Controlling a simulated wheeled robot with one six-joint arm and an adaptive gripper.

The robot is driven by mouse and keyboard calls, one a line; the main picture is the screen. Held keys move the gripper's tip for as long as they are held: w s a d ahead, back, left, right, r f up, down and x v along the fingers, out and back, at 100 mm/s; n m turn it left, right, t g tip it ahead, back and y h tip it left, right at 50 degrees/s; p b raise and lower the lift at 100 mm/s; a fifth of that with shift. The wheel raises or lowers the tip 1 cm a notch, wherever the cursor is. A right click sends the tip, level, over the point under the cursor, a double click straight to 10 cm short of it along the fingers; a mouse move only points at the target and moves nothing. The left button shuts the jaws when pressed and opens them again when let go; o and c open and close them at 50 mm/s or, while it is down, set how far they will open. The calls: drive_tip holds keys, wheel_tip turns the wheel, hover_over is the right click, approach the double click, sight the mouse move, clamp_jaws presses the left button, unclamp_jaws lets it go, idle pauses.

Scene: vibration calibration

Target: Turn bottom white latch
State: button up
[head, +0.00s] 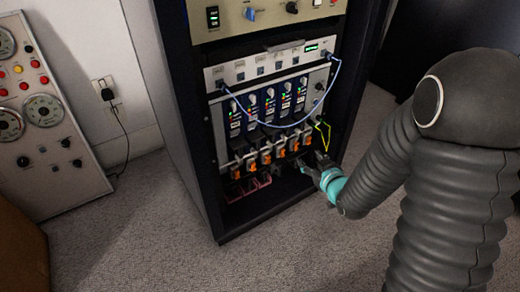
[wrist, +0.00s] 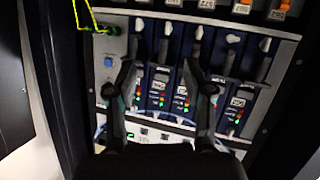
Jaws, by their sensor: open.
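A row of blue modules sits in the black rack, with a row of small white latches along one edge in the wrist view, one of them near the right end (wrist: 232,39). The wrist view looks upside down against the head view. My gripper (wrist: 158,62) is open, its two black fingers spread in front of the modules, with a white latch (wrist: 167,28) beyond the gap between them. I cannot tell whether a finger touches anything. In the head view my gripper (head: 316,168) is at the rack's lower right, and the lower latches are too small to make out.
Orange-tagged switches (head: 266,158) line the rack below the modules. A yellow-green wire (head: 322,136) loops at the right, and a blue cable (head: 290,124) hangs across the modules. The black rack frame (head: 192,120) encloses the left side. Carpet (head: 130,230) in front is clear.

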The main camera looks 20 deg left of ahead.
drive_tip(key=s+a+f+y, duration=0.2)
drive_tip(key=a+f, duration=0.1)
drive_tip(key=a, duration=0.1)
drive_tip(key=n+y+p, duration=0.1)
drive_tip(key=y, duration=0.3)
approach(256, 152)
drive_tip(key=p+x, duration=0.1)
drive_tip(key=x, duration=0.7)
drive_tip(key=shift+w+a, duration=0.15)
drive_tip(key=shift+a, duration=0.15)
clamp_jaws()
